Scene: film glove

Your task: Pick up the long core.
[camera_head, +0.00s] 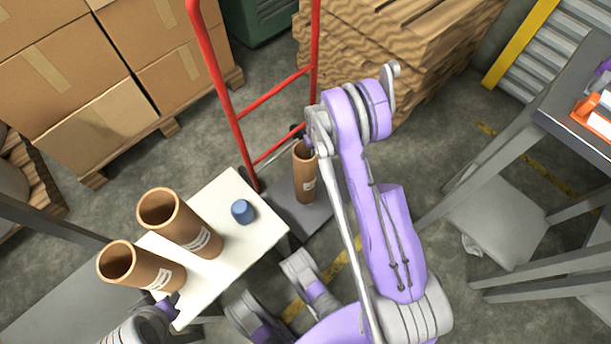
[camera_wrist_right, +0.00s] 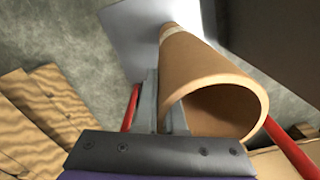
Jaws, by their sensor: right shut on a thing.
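A brown cardboard core (camera_head: 305,180) with a white label is upright at the grey foot plate of the red hand truck. My right gripper (camera_head: 303,140) is shut on its upper rim. In the right wrist view, the fingers of my right gripper (camera_wrist_right: 162,105) pinch the wall of this core (camera_wrist_right: 210,75) at its open end. I cannot tell whether its base touches the plate. Two more brown cores stand on a white-topped table, a rear one (camera_head: 185,225) and a front one (camera_head: 135,265). My left gripper (camera_head: 167,304) is low beside the front core; its fingers are unclear.
A small blue cup-like object (camera_head: 243,211) is on the white tabletop (camera_head: 236,245). The red hand truck (camera_head: 232,115) rises behind the held core. Stacked cardboard boxes (camera_head: 60,70) and wooden boards (camera_head: 400,50) stand behind. A grey table (camera_head: 565,120) is at the right.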

